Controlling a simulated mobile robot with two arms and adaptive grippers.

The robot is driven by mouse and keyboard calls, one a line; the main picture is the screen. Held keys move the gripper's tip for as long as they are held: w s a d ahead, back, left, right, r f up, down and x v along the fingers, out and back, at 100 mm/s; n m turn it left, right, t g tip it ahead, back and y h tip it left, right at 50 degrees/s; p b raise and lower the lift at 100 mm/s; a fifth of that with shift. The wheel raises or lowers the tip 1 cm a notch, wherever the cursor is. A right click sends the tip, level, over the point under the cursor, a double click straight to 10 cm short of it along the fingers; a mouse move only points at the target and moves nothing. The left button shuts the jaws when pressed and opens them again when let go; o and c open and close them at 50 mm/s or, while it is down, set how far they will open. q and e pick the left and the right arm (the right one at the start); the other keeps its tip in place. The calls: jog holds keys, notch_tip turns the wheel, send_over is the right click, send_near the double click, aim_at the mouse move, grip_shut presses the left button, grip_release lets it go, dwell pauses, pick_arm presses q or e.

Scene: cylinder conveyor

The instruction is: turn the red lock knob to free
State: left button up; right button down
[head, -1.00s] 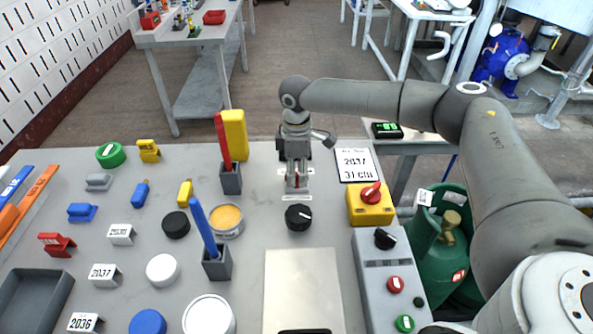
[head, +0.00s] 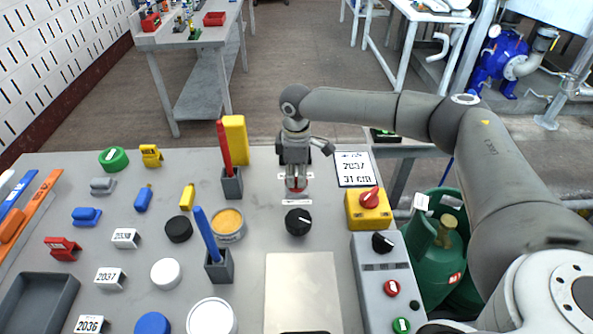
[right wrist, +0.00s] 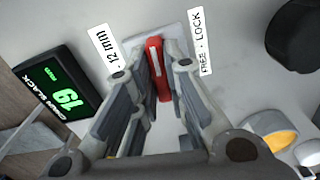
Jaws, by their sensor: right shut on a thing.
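The red lock knob (right wrist: 157,68) is in the right wrist view, a red bar with a white line on its top, on a pale plate. My right gripper (right wrist: 160,80) is shut on it, with one finger on each side. A "FREE · LOCK" label (right wrist: 200,42) is beside it on the right and a "12 mm" label (right wrist: 109,45) on the left. In the head view my right gripper (head: 296,184) reaches down to the far part of the bench and hides most of the knob. My left gripper is not in view.
A black knob (head: 298,222) stands just nearer than my right gripper. A yellow box with a red switch (head: 369,198) is to the right, and a holder with a red pen (head: 231,184) to the left. The lit display (right wrist: 66,96) shows 19.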

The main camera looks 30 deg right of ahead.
aim_at(297, 177)
jog(key=m+p, duration=0.3)
jog(key=p, duration=0.1)
jog(key=m+p, duration=0.4)
jog(key=p, duration=0.1)
jog(key=m+p, duration=0.3)
jog(key=p, duration=0.2)
jog(key=shift+a+r+m, duration=0.1)
jog(key=shift+r+m, duration=0.15)
jog(key=shift+m, duration=0.15)
jog(key=m+p, duration=0.3)
jog(key=shift+f+m+p, duration=0.15)
jog(key=shift+m+p, duration=0.8)
jog(key=shift+m, duration=0.65)
jog(key=c, duration=1.5)
grip_release()
notch_tip(297, 177, up, 12)
jog(key=shift+f, duration=0.1)
